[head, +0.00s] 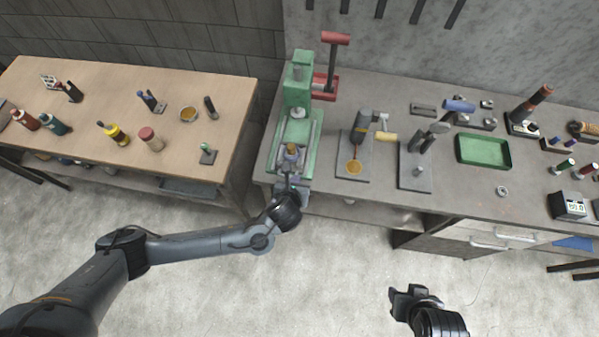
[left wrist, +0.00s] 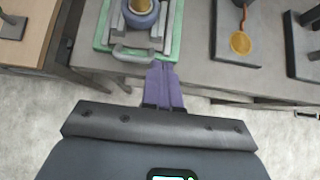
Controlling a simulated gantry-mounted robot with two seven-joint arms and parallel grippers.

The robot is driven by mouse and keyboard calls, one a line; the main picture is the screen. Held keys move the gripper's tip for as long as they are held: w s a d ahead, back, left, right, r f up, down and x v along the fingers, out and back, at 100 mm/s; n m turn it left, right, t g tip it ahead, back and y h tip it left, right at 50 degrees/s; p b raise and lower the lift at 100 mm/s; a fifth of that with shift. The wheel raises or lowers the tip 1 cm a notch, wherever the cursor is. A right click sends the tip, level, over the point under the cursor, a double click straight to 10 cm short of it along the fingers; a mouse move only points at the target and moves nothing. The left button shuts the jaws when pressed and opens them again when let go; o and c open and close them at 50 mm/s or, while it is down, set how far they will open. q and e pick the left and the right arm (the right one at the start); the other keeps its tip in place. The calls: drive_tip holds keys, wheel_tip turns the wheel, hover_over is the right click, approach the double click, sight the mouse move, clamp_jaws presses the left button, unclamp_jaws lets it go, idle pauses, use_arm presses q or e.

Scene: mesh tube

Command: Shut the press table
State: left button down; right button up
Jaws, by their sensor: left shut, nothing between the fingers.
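The green press (head: 297,92) stands at the left end of the grey workbench. Its grey sliding table (head: 280,158) is drawn out toward the bench's front edge, with a brass-topped round piece (head: 291,150) on it. In the left wrist view the table's grey pull handle (left wrist: 132,54) shows at its front, below the round piece (left wrist: 142,12). My left gripper (head: 289,180) is shut and empty. Its purple fingertips (left wrist: 160,70) are together at the handle's right end; I cannot tell whether they touch it. My right gripper (head: 401,291) hangs in front of the bench, away from the press.
The red press lever (head: 333,40) stands up at the right of the press. A dark plate with a tamper and orange disc (head: 354,167) lies close right of it. A green tray (head: 484,151) is farther right. A wooden table (head: 190,95) stands left, across a narrow gap.

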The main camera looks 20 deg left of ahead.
sight(301, 168)
use_arm(q)
drive_tip(key=x, duration=0.9)
drive_tip(key=shift+s, duration=0.1)
use_arm(e)
drive_tip(key=shift+d+f, duration=0.1)
drive_tip(key=shift+f, duration=0.2)
